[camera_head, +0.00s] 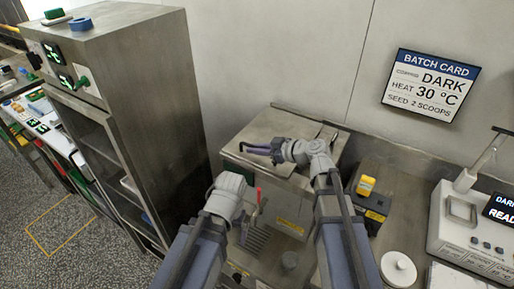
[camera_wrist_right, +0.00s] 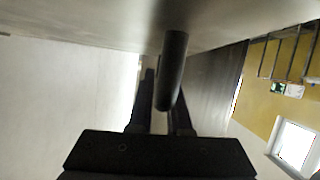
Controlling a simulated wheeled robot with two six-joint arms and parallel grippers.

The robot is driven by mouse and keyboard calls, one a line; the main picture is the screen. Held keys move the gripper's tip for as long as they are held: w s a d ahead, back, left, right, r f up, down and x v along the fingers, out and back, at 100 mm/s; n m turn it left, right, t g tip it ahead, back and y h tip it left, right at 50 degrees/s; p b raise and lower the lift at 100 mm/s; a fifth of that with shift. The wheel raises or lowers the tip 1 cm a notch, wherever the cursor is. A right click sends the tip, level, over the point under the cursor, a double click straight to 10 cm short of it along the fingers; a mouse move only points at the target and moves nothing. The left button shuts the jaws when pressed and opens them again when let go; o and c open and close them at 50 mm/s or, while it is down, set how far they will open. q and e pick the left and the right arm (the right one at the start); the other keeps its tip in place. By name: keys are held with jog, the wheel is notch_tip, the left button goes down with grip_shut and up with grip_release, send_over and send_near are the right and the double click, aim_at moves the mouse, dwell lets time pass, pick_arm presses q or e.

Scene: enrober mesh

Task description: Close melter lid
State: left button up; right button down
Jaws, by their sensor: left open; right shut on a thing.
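The melter is a steel box at the centre of the head view, and its flat metal lid (camera_head: 270,128) lies across its top. I cannot tell whether a small gap is left under the lid. My right gripper (camera_head: 262,149) is at the lid's front left part. In the right wrist view its two dark fingers (camera_wrist_right: 160,100) are shut on a dark round handle (camera_wrist_right: 172,72), which stands out from a metal panel. My left gripper (camera_head: 240,214) is open, low in front of the melter, beside a red-tipped lever (camera_head: 259,194); its fingers are partly hidden by its wrist.
A tall steel cabinet (camera_head: 165,110) stands close on the left. A dark box with a yellow top piece (camera_head: 366,185) is right of the melter, with a white round lidded pot (camera_head: 398,268) nearer me. A white device (camera_head: 465,235) stands far right. A batch card (camera_head: 431,84) hangs on the wall.

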jog(key=shift+s+f, duration=0.15)
jog(key=shift+f, duration=0.15)
jog(key=c, duration=0.9)
grip_release()
jog(key=shift+o, duration=0.2)
jog(key=shift+r, duration=0.1)
jog(key=shift+s+d+r, duration=0.2)
jog(key=shift+d, duration=0.15)
jog(key=p+v, duration=0.2)
jog(key=v, duration=0.3)
jog(key=shift+s+d, duration=0.1)
jog(key=shift+d, duration=0.05)
jog(key=shift+s+d+r+p, duration=0.25)
jog(key=shift+s+d+p, duration=0.15)
jog(key=shift+d, duration=0.2)
